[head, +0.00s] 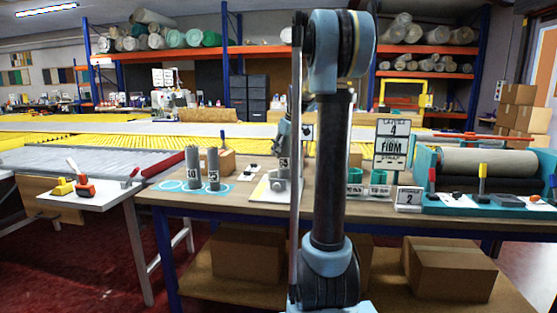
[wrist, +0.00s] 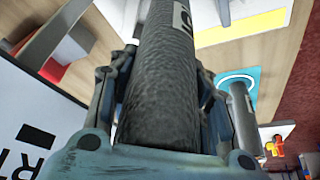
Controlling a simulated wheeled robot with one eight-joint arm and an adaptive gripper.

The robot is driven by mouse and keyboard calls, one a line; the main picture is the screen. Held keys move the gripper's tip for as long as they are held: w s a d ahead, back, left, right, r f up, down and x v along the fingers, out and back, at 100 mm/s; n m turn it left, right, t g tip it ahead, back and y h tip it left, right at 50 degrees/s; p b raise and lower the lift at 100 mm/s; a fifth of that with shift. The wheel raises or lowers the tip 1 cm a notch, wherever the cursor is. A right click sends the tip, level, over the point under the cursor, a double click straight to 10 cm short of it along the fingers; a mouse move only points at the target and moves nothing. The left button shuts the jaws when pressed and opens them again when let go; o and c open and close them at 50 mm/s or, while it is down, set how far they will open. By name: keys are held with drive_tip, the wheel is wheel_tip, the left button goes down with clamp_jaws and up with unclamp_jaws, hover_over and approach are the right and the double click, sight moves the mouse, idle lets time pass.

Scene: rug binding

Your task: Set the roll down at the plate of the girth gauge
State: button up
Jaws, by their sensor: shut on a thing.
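A grey textured roll (head: 283,172) with a white number label stands upright in my gripper (head: 284,140), partly behind my arm in the head view. In the wrist view my gripper (wrist: 163,80) has one finger on each side of the roll (wrist: 160,110). The pale plate of the girth gauge (head: 262,190), with a yellow edge, is at the roll's lower end in the head view. What looks like this plate (wrist: 248,27) shows near the roll's far end in the wrist view. I cannot tell whether the roll touches it.
Two grey rolls (head: 193,170) (head: 213,168) stand on blue-ringed spots to the left on the workbench (head: 165,198). One of them also shows in the wrist view (wrist: 243,118). Green cups (head: 378,184), a sign (head: 391,143) and a teal roller machine (head: 428,170) are to the right.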

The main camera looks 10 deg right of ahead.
drive_tip(key=shift+a+x, duration=0.2)
drive_tip(key=shift+x, duration=1.85)
drive_tip(key=shift+w+r, duration=0.1)
drive_tip(key=shift+w, duration=0.1)
drive_tip(key=o, duration=1.1)
drive_tip(key=v, duration=1.2)
